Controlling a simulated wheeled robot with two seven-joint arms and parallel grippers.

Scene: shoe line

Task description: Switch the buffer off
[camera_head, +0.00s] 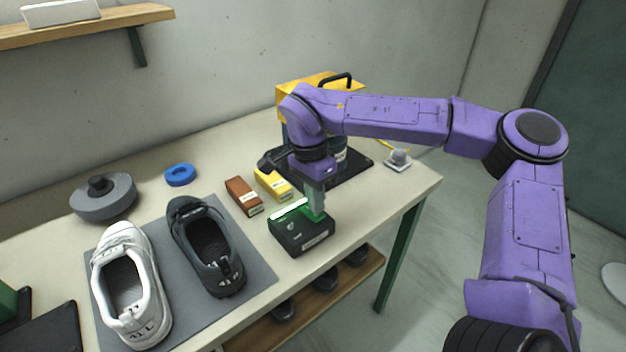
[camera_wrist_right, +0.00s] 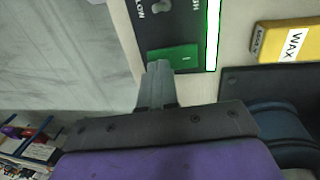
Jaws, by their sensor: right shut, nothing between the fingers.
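A dark switch box (camera_head: 300,238) stands near the table's front edge. In the right wrist view the box (camera_wrist_right: 142,28) shows a small toggle (camera_wrist_right: 160,7), a green button (camera_wrist_right: 180,54) and a bright white strip with green edges (camera_wrist_right: 213,35). My right gripper (camera_head: 315,212) points down at the box's green end. Its fingers (camera_wrist_right: 160,68) are shut and empty, with the tips at the green button's near edge; I cannot tell whether they touch it. The yellow buffer (camera_head: 295,92) with a black handle stands behind, partly hidden by my right arm. My left gripper is not in view.
A yellow wax box (camera_head: 275,182) and a brown box (camera_head: 243,196) lie just behind the switch box. A dark shoe (camera_head: 215,255) and a white shoe (camera_head: 130,285) stand on a grey mat (camera_head: 258,268). A blue ring (camera_head: 180,175) lies further back.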

